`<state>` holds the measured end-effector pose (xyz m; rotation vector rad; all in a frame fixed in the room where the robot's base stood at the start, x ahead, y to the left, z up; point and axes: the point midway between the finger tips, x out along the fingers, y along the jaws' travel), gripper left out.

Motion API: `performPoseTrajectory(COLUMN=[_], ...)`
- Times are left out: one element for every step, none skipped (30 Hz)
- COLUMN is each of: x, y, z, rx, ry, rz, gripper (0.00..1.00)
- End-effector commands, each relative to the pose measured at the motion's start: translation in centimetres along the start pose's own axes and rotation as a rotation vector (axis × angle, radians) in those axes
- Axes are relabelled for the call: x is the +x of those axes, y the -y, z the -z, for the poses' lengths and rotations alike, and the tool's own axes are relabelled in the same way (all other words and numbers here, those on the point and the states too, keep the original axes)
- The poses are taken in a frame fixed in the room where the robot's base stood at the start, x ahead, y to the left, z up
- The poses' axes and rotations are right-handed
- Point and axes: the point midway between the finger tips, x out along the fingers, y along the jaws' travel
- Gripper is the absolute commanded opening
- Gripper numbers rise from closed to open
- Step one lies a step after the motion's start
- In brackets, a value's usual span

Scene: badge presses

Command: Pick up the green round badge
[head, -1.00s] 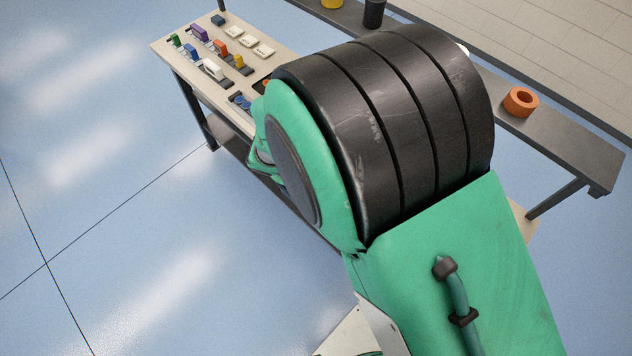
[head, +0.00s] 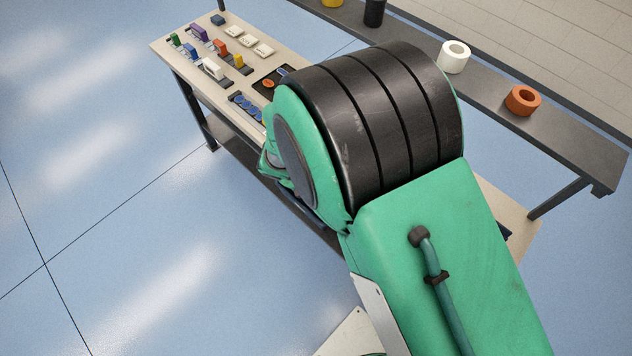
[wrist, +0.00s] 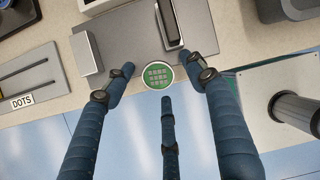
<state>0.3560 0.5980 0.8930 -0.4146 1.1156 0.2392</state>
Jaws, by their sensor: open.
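The green round badge (wrist: 158,76) shows in the wrist view, with a pale rim and a grid of light marks. It lies at the edge of a grey plate (wrist: 128,32), near the front edge of the bench. My gripper (wrist: 161,74) is open, with two dark blue fingers left and right of the badge and a third below it in the picture. Nothing is between the fingers in a grip, and I cannot tell how high they are above the badge. In the head view, my arm hides the gripper and the badge.
A holder marked DOTS (wrist: 25,85) lies left in the wrist view; a pale surface with a dark cylinder (wrist: 297,110) is right. In the head view, the bench (head: 165,45) carries several coloured blocks. A white ring (head: 454,57) and orange ring (head: 522,101) sit on the shelf behind.

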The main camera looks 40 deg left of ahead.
Motion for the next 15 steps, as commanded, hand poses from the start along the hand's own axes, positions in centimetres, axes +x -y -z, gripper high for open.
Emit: performPoseTrajectory(x=[-0.02, -0.03, -0.04, -0.04, -0.04, -0.05, -0.04, -0.04, -0.05, -0.05, -0.05, -0.05, -0.05, -0.05, -0.05], y=[0.00, 0.00, 0.00, 0.01, 0.01, 0.01, 0.01, 0.01, 0.01, 0.02, 0.02, 0.02, 0.02, 0.02, 0.02], z=[-0.03, -0.03, -0.02, -0.02, -0.02, -0.02, -0.02, -0.02, -0.02, -0.01, -0.01, -0.01, -0.01, -0.01, -0.01], rx=[0.000, 0.000, 0.000, 0.000, 0.000, 0.000, 0.000, 0.000, 0.000, 0.000, 0.001, 0.000, 0.000, 0.001, 0.001], ry=[0.000, 0.000, 0.000, 0.000, 0.000, 0.000, 0.000, 0.000, 0.000, 0.000, 0.000, 0.000, 0.000, 0.000, 0.000], rz=[0.000, 0.000, 0.000, 0.000, 0.000, 0.000, 0.000, 0.000, 0.000, 0.000, 0.000, 0.000, 0.000, 0.000, 0.000], gripper=[0.56, 0.56, 0.56, 0.56, 0.56, 0.56, 0.56, 0.56, 0.56, 0.56, 0.56, 0.56, 0.56, 0.56, 0.50])
